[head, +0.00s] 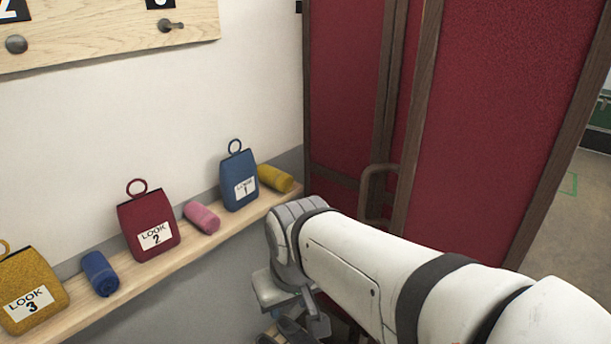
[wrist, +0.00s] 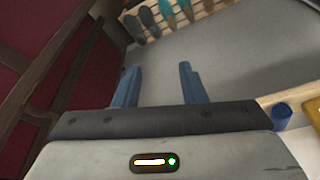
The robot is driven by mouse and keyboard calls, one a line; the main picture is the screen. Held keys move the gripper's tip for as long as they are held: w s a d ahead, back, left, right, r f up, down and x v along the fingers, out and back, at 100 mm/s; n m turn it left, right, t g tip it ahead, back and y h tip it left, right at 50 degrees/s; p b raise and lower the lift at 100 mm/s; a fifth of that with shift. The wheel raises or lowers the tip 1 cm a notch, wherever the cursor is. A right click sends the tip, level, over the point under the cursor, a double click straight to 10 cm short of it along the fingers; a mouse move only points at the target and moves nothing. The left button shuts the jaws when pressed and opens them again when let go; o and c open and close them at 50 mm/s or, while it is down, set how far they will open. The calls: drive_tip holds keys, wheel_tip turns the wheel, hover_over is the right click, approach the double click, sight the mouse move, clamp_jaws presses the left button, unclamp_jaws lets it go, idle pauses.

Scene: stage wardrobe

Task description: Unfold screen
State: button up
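The folding screen (head: 490,110) has red fabric panels in dark wooden frames and stands at the right in the head view. Its panels meet at an angle, and a curved brown handle (head: 366,190) sticks out from one frame edge. Part of the screen also shows at the left of the wrist view (wrist: 40,35). My gripper (wrist: 158,72) is open, with two blue fingers apart and nothing between them. In the head view my arm crosses in front of the screen's lower part, and the gripper end is low beside the shelf, apart from the handle.
A wooden wall shelf (head: 180,262) at the left holds red, blue and yellow LOOK bags and several rolled cloths. A peg board (head: 110,35) hangs above. A slatted rack with shoes (wrist: 180,18) shows in the wrist view. Open floor (head: 570,215) lies to the right.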

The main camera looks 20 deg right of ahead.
drive_tip(key=n+g+h, duration=0.5)
drive_tip(key=n+h, duration=1.2)
drive_tip(key=h, duration=0.1)
hover_over(362, 214)
drive_tip(key=shift+w+d, duration=0.25)
drive_tip(key=shift+w, duration=0.1)
drive_tip(key=shift+c, duration=0.4)
clamp_jaws()
